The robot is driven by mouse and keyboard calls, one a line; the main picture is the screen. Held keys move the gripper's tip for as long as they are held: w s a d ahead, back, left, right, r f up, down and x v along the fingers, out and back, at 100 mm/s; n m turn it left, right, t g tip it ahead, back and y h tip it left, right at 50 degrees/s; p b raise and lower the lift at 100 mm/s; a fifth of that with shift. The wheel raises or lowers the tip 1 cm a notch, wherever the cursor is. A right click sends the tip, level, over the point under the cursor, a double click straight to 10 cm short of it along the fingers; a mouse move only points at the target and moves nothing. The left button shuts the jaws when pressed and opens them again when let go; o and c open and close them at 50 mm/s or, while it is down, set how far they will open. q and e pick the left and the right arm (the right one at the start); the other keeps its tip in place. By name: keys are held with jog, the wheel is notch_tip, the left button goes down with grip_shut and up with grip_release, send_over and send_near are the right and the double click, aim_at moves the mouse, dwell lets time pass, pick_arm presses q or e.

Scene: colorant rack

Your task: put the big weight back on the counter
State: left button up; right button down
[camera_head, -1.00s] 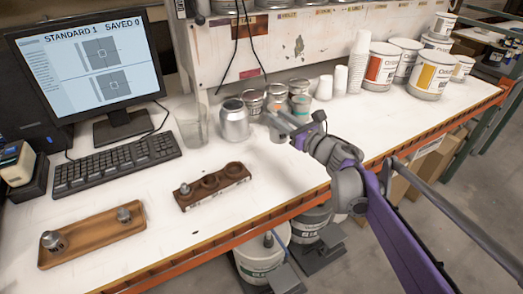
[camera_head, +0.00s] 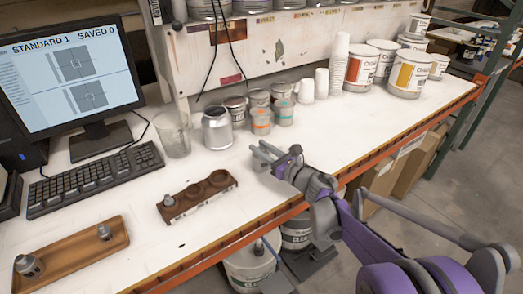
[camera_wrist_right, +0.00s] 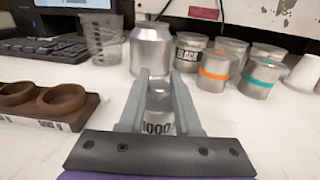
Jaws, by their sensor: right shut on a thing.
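My right gripper (camera_head: 263,154) is over the counter (camera_head: 330,140), in front of the small cans. In the right wrist view it is shut on a shiny metal weight (camera_wrist_right: 158,122), marked with digits that look like 1000. The fingers stand on both sides of the weight and its neck shows between them. In the head view the fingers mostly hide this weight. I cannot tell whether its base touches the counter. My left gripper is not in view.
A brown weight rack (camera_head: 186,208) holds a small weight (camera_head: 168,201). A wooden tray (camera_head: 70,252) with two weights lies at left. A silver can (camera_head: 217,128), small cans (camera_head: 261,118) and a clear beaker (camera_head: 174,134) stand behind. Bare counter surrounds the gripper.

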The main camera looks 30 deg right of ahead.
jog(key=shift+f, duration=0.15)
jog(key=c, duration=1)
grip_release()
jog(key=shift+f, duration=0.15)
jog(key=o, duration=0.4)
jog(key=shift+r, duration=0.3)
jog(key=v, duration=1.2)
jog(key=shift+s+f, duration=0.1)
